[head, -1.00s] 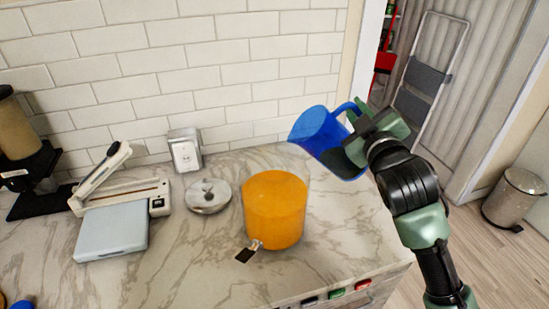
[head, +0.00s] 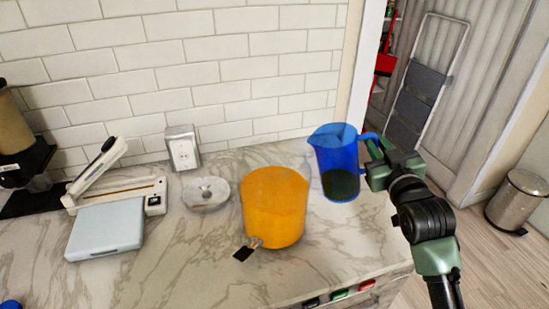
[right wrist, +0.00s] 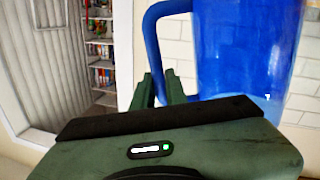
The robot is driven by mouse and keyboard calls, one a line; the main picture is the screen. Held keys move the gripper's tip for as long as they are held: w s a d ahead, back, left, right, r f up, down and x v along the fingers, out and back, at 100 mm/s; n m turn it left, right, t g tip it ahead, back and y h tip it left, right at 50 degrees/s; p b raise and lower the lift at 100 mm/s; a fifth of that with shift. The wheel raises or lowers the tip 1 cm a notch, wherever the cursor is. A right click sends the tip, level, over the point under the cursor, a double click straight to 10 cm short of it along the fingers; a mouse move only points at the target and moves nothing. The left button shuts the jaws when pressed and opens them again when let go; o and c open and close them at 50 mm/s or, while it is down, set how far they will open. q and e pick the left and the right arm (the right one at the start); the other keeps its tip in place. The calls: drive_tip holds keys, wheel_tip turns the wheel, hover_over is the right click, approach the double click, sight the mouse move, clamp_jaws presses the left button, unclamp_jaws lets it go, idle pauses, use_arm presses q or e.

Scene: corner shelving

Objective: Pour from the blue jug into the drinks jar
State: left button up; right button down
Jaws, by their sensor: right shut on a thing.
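The blue jug (head: 336,160) is upright at the right end of the counter, with its handle to the right and spout to the left. Dark contents show low inside it. My right gripper (head: 378,158) is shut on its handle; in the right wrist view the fingers (right wrist: 165,88) meet the handle beside the jug body (right wrist: 240,45). Whether the jug's base touches the counter is hard to tell. The drinks jar (head: 274,212), full of orange, stands left of the jug with a tap at its front. My left gripper is out of view.
A round metal lid (head: 206,193) lies on the counter (head: 185,255) left of the jar. A bin (head: 516,202) and stepladder (head: 425,85) stand right.

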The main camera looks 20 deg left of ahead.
drive_tip(key=shift+w+d+f+m+b, duration=0.15)
drive_tip(key=shift+d+f+m, duration=0.1)
drive_tip(key=shift+f+m, duration=0.3)
drive_tip(key=shift+w+d+f+m+b, duration=0.15)
drive_tip(key=shift+d+f+m, duration=0.2)
drive_tip(key=shift+f, duration=0.4)
drive_tip(key=shift+d+f+m+b, duration=0.15)
drive_tip(key=shift+f+m, duration=0.35)
drive_tip(key=shift+f, duration=0.15)
wheel_tip(320, 180, up, 6)
drive_tip(key=p, duration=0.6)
drive_tip(key=shift+s+f, duration=0.25)
drive_tip(key=shift+f, duration=0.2)
drive_tip(key=s+d+f+m+h+b, duration=0.1)
drive_tip(key=s+d+f+h, duration=0.1)
drive_tip(key=s, duration=0.5)
drive_tip(key=s+d+f+m+t+h+b, duration=0.1)
drive_tip(key=s+d+f+m+h+b, duration=0.1)
drive_tip(key=s+d+f, duration=0.3)
drive_tip(key=s+d+f+m+h+b, duration=0.1)
drive_tip(key=s+d+f+h, duration=0.2)
drive_tip(key=s+d, duration=0.3)
drive_tip(key=s, duration=0.4)
drive_tip(key=shift+s+f+m, duration=0.3)
drive_tip(key=shift+s, duration=0.1)
